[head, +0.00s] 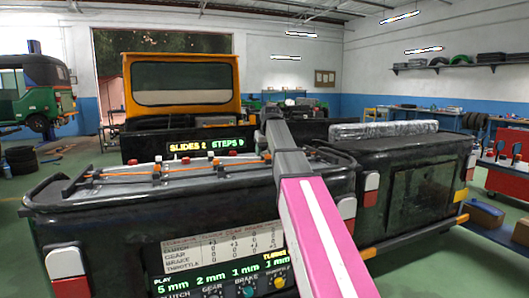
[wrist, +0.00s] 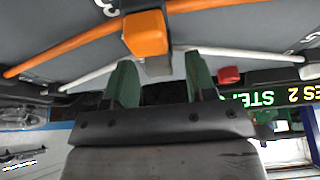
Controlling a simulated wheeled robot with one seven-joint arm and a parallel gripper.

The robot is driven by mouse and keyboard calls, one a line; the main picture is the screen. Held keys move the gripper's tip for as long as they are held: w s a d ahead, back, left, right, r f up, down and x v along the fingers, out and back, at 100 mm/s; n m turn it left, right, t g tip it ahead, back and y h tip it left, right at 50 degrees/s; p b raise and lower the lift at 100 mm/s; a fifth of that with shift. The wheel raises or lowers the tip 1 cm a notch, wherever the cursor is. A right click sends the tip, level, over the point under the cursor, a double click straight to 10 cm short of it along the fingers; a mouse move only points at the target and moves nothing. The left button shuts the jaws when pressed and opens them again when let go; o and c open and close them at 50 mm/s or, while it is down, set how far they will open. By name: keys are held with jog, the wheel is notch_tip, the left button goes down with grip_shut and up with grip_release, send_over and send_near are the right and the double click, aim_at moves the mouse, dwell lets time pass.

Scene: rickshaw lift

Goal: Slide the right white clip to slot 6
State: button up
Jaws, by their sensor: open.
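In the wrist view, my gripper (wrist: 160,72) is open, with two dark green fingers apart. A pale grey-white block (wrist: 157,66), seemingly a white clip, shows between the fingertips on the line of a white rod (wrist: 90,72). I cannot tell whether the fingers are around it or short of it, and nothing is visibly gripped. An orange clip (wrist: 145,34) on an orange rod (wrist: 70,45) lies just beyond and partly covers it. In the head view, my arm reaches over the dark rickshaw panel (head: 180,210), and my fingertips are hidden. Slot numbers are only partly readable.
A red block (wrist: 228,75) is right of my fingers in the wrist view. A lit display (head: 206,146) reads "SLIDES 2 STEPS 9". Black rails (head: 333,153) edge the panel.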

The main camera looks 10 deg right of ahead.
grip_shut()
jog(key=w, duration=0.3)
jog(key=w+a, duration=0.1)
jog(key=w, duration=0.5)
jog(key=shift+w+a+r, duration=0.1)
jog(key=shift+a, duration=0.25)
grip_release()
jog(key=v, duration=1)
jog(key=shift+r, duration=0.35)
